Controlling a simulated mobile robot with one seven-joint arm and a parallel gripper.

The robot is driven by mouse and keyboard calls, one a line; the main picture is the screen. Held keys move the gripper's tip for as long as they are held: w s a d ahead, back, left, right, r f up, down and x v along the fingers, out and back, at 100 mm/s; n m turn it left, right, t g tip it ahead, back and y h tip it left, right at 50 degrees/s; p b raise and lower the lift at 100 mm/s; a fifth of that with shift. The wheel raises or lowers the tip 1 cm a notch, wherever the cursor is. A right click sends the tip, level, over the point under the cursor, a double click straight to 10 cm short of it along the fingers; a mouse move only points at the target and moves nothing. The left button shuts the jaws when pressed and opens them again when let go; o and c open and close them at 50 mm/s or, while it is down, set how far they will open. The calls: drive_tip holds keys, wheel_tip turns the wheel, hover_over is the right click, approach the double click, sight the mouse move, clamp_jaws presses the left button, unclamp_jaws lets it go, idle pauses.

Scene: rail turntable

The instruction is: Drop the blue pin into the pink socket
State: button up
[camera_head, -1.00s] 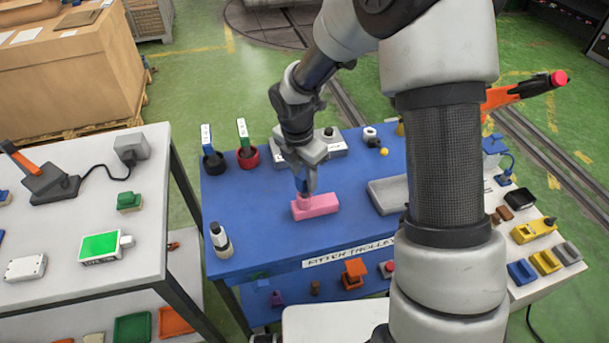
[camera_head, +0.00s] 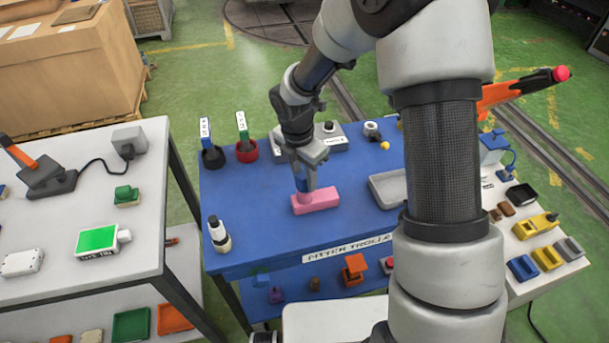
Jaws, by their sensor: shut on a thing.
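The pink socket (camera_head: 316,201) is a block lying on the blue trolley top (camera_head: 262,225), near its middle. My gripper (camera_head: 304,184) points down right over the socket's left part. It is shut on the blue pin (camera_head: 301,185), of which only a small blue part shows between the fingers. The pin's lower end is at the top of the socket; I cannot tell how deep it sits in the hole, as the fingers hide it.
A grey tray (camera_head: 384,187) lies right of the socket. A black and white bottle (camera_head: 219,236) stands at the trolley's front left. Black (camera_head: 213,158) and red (camera_head: 246,153) holders with upright tags stand behind. My arm hides part of the right side.

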drive_tip(key=shift+f, duration=0.15)
drive_tip(key=o, duration=1.3)
drive_tip(key=shift+c, duration=0.2)
wheel_tip(320, 180, up, 18)
drive_tip(key=s+a+p, duration=0.1)
drive_tip(key=shift+s+a+f, duration=0.2)
drive_tip(key=shift+a+f, duration=0.05)
drive_tip(key=shift+a, duration=0.05)
